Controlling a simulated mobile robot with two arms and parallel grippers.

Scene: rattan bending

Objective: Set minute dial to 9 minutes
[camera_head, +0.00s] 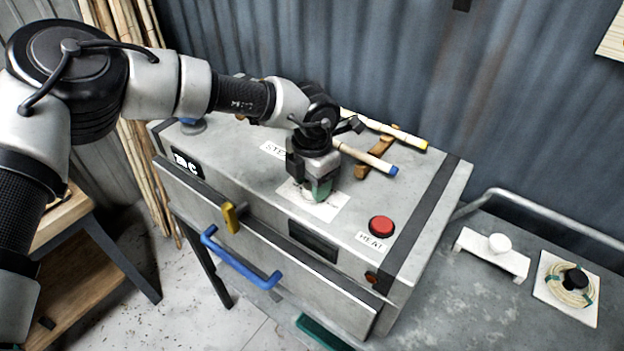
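The steam box (245,180) is a grey metal cabinet with dials and buttons on top. My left gripper (317,180) points down at its top, over a white dial plate (325,210). A green part (321,190) shows right under the gripper, and it looks like the minute dial's knob. The fingers and the dial's marks are mostly hidden, so I cannot read the setting or tell whether the fingers grip the knob. A dark display (313,241) on the front shows no readable digits. My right gripper is not in view.
A red button (381,226) labelled HEAT is right of the dial. A blue knob (192,125) is at the box's left end. Rods (368,156) on a wooden rest lie behind the gripper. A yellow latch (231,217) and blue handle (240,262) are on the front.

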